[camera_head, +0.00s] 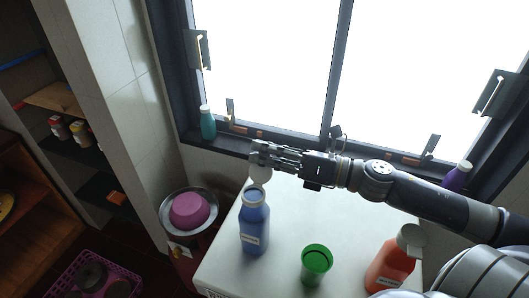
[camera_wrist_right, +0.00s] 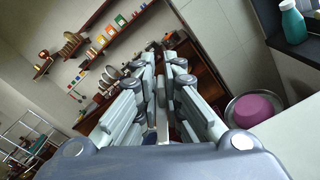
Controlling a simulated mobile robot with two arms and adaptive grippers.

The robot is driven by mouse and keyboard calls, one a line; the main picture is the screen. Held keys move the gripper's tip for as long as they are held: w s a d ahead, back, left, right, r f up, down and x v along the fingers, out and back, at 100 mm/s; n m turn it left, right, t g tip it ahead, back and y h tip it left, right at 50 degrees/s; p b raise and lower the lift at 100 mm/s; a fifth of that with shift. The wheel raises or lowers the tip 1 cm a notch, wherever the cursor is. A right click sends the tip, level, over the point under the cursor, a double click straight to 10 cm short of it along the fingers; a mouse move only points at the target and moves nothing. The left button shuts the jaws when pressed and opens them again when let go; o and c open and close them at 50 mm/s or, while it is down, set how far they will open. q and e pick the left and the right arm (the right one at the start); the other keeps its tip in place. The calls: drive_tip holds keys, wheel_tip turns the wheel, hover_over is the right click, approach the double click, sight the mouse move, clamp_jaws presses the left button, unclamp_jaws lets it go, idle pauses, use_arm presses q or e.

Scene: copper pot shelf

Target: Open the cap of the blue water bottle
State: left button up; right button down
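The blue water bottle (camera_head: 254,227) stands upright on the white table, left of its middle. Its white ring neck shows, and a pale round cap (camera_head: 260,173) stands up above and behind the mouth, off the opening. My right gripper (camera_head: 257,156) reaches in from the right, just above the cap; I cannot tell whether they touch. My left gripper is not in view.
A green cup (camera_head: 316,263) and an orange bottle (camera_head: 390,266) stand on the white table (camera_head: 213,272). A teal bottle (camera_head: 208,123) and a purple bottle (camera_head: 458,176) stand on the window sill.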

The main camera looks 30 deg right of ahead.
drive_tip(key=shift+s+a+r+n, duration=0.2)
drive_tip(key=shift+s+a+n, duration=0.1)
drive_tip(key=shift+n, duration=0.4)
drive_tip(key=shift+s+a+r+n, duration=0.2)
drive_tip(key=shift+a+n, duration=0.05)
drive_tip(key=shift+n, duration=0.45)
drive_tip(key=c, duration=1.8)
unclamp_jaws()
drive_tip(key=shift+d, duration=0.1)
drive_tip(key=v, duration=1.2)
